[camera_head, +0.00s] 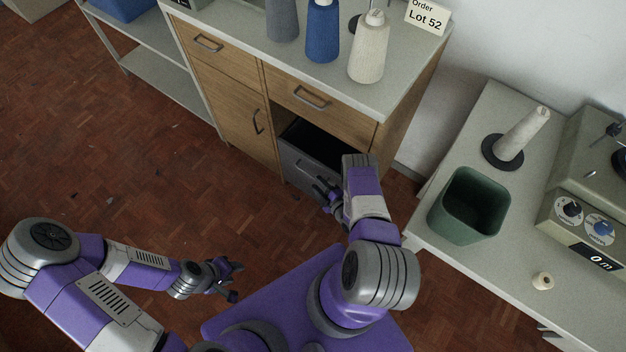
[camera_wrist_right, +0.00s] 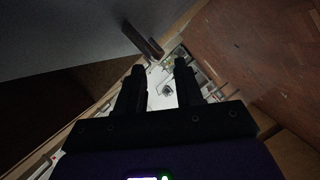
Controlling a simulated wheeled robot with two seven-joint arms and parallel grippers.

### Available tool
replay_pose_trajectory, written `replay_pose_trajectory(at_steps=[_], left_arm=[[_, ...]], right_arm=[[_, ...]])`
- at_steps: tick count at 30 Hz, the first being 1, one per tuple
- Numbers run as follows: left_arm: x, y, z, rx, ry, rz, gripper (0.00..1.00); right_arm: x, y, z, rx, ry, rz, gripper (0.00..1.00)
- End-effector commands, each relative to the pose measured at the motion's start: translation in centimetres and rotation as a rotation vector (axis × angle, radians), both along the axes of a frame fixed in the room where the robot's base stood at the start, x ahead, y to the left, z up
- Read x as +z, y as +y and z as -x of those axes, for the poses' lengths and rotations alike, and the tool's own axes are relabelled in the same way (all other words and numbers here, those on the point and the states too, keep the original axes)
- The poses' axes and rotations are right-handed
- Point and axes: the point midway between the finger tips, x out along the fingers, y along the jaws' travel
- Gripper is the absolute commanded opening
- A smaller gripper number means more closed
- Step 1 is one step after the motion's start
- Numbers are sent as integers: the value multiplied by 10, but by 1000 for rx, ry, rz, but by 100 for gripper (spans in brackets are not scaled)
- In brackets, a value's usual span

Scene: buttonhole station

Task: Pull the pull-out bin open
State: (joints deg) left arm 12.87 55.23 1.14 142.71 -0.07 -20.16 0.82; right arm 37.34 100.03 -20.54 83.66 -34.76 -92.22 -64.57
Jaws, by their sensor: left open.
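The pull-out bin (camera_head: 294,164) is a grey box low on the right side of the wooden cabinet. It stands partly out, with its dark inside showing from above. My right gripper (camera_head: 322,190) is at the bin's front, and my forearm hides part of the bin. In the right wrist view, the grey bin front (camera_wrist_right: 60,35) fills the upper left and a bar handle (camera_wrist_right: 143,42) sticks out from it. My right gripper's fingers (camera_wrist_right: 160,72) are apart, with the handle just beyond the left finger. My left gripper (camera_head: 232,280) is open and empty above the floor.
The cabinet (camera_head: 228,72) has drawers, a door and thread cones on top. At the right, a grey table (camera_head: 455,150) carries a green bin (camera_head: 470,205), a cone on a stand (camera_head: 520,135) and a machine (camera_head: 590,190). Parquet floor (camera_head: 150,180) is clear at the left.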

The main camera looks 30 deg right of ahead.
Motion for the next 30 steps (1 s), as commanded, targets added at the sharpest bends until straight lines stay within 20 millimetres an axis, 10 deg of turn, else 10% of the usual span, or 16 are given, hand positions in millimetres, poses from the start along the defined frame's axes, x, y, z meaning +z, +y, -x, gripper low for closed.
replay_pose_trajectory(at_steps=[18,26,30], left_arm=[[-17,0,0,0,0,0,43],[-17,0,0,0,0,0,43],[-17,0,0,0,0,0,43]], right_arm=[[-9,3,-43,-1,1,-3,36],[-9,3,-43,-1,1,-3,0],[-9,3,-42,-1,1,-3,0]])
